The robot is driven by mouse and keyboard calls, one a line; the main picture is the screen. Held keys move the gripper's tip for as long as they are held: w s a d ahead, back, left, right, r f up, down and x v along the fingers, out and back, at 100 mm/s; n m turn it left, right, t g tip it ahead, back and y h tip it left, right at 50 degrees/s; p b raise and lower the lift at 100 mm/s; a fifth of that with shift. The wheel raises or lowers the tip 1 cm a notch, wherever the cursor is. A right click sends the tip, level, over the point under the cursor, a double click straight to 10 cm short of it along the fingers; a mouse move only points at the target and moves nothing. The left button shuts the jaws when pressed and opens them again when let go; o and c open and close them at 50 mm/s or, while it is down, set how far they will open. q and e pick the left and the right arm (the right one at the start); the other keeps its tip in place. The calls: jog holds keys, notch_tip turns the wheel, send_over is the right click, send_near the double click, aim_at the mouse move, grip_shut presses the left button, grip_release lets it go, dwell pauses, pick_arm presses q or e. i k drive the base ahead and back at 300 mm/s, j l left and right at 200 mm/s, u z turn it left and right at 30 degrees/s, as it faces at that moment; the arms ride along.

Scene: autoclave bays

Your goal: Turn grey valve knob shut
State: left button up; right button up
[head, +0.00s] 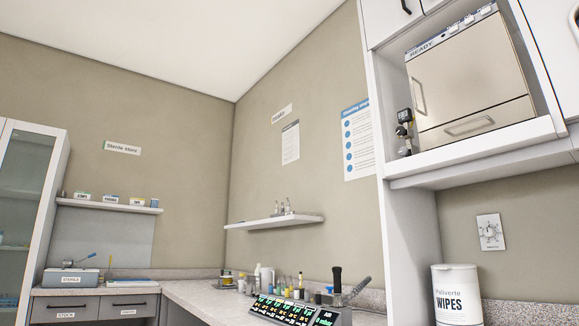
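A small fitting (404,132) stands upright at the left side of the autoclave (468,75), inside the raised white bay. It has a dark gauge-like top and a grey round part below that may be the grey valve knob. It is too small to tell how far the knob is turned. The autoclave has a beige door with a handle and a strip reading READY. Neither of my grippers shows in the head view.
A white wipes tub (456,294) stands below the bay at the right. A lit display panel (300,310) and several bottles occupy the corner counter. A wall shelf (274,222) is at the middle, and a glass-fronted cabinet (30,200) at the left.

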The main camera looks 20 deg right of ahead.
aim_at(403, 151)
jog(key=i+j+u, duration=0.25)
jog(key=i, duration=0.3)
jog(key=i+u, duration=0.25)
jog(key=i, duration=0.35)
jog(key=i+z, duration=0.5)
jog(key=i+j+z, duration=0.2)
jog(key=z, duration=0.25)
jog(key=i, duration=0.05)
